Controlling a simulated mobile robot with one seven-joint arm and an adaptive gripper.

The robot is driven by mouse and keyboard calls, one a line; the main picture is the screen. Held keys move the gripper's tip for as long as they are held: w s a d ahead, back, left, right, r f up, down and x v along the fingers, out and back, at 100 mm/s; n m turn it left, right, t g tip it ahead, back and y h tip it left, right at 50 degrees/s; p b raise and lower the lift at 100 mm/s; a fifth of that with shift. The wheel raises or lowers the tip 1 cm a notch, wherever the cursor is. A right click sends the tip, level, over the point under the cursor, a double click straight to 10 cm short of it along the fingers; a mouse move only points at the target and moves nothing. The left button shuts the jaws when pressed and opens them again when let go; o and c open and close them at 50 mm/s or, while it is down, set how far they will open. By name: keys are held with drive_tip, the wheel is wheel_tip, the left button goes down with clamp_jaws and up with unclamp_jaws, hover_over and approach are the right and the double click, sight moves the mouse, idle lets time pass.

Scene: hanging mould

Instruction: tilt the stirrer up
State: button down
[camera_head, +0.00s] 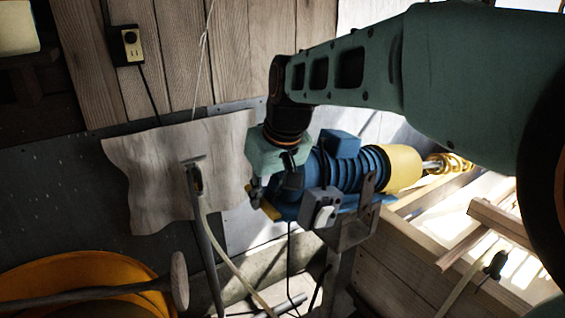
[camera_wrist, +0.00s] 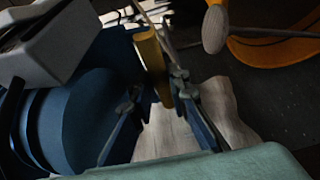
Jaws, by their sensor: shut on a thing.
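The stirrer (camera_head: 350,172) has a ribbed blue motor body, a yellow collar (camera_head: 402,168) and a metal shaft that points right. It sits on a metal bracket (camera_head: 352,230) and lies close to level, its shaft end over the wooden frame. My gripper (camera_head: 262,192) is at its left, rear end. In the wrist view my gripper (camera_wrist: 160,88) has its fingers either side of a yellow handle (camera_wrist: 150,62) and is shut on it. The blue body (camera_wrist: 85,115) fills the left of that view. The handle's yellow tip (camera_head: 269,211) shows below the fingers in the head view; the rest is hidden.
A wooden frame (camera_head: 385,265) stands at the right below the shaft. A grey switch box (camera_head: 320,207) sits on the stirrer's near side. An orange tub (camera_head: 85,275) with a mallet-like tool (camera_head: 180,280) is at lower left. Cables hang below the stirrer.

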drive_tip(key=shift+s+a+f, duration=0.4)
drive_tip(key=shift+s, duration=0.05)
drive_tip(key=c, duration=1.8)
unclamp_jaws()
drive_tip(key=shift+s+a, duration=0.15)
drive_tip(key=shift+a, duration=0.05)
drive_tip(key=shift+c, duration=0.2)
drive_tip(key=shift+d, duration=0.2)
wheel_tip(320, 180, up, 11)
drive_tip(key=shift+w, duration=0.3)
drive_tip(key=shift+f, duration=0.1)
